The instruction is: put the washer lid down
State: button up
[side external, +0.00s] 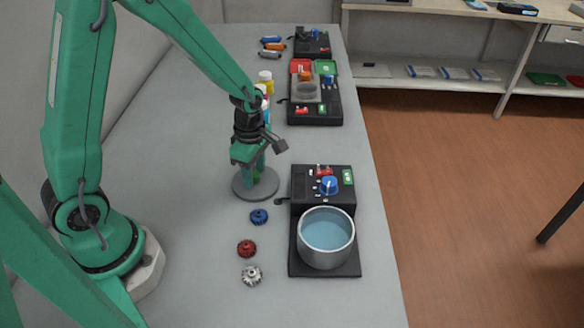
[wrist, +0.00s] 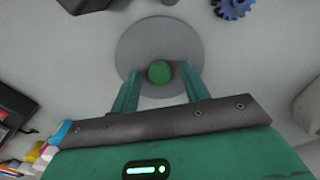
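The washer lid (side external: 243,188) is a flat grey disc with a green knob, lying level on the grey table to the left of the washer. In the wrist view the lid (wrist: 140,45) shows its round green knob (wrist: 159,72). My gripper (side external: 257,172) is straight above the lid, pointing down. In the wrist view my gripper (wrist: 160,68) has one finger on each side of the knob, with a gap to the knob on both sides, so it looks open. The washer (side external: 326,250) has an uncovered metal tub of blue liquid.
Blue (side external: 259,216), red (side external: 246,247) and silver (side external: 251,275) gears lie in front of the lid. A control box (side external: 308,183) adjoins the tub. Bottles (side external: 266,82) and other black stations (side external: 315,110) stand farther back. The table's right edge is beside the washer.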

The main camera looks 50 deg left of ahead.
aim_at(255, 174)
jog(key=shift+r, duration=0.1)
notch_tip(255, 174, up, 12)
dwell(0.9)
jog(key=shift+r, duration=0.1)
dwell(0.4)
jog(key=s+r+m+t, duration=0.2)
jog(key=s+r+m, duration=0.3)
jog(key=m, duration=0.6)
jog(key=s+r+m+t, duration=0.3)
jog(key=s+r+m, duration=0.2)
jog(key=s+m, duration=0.3)
jog(key=m, duration=0.3)
jog(key=shift+r+t, duration=0.15)
jog(key=shift+t, duration=0.15)
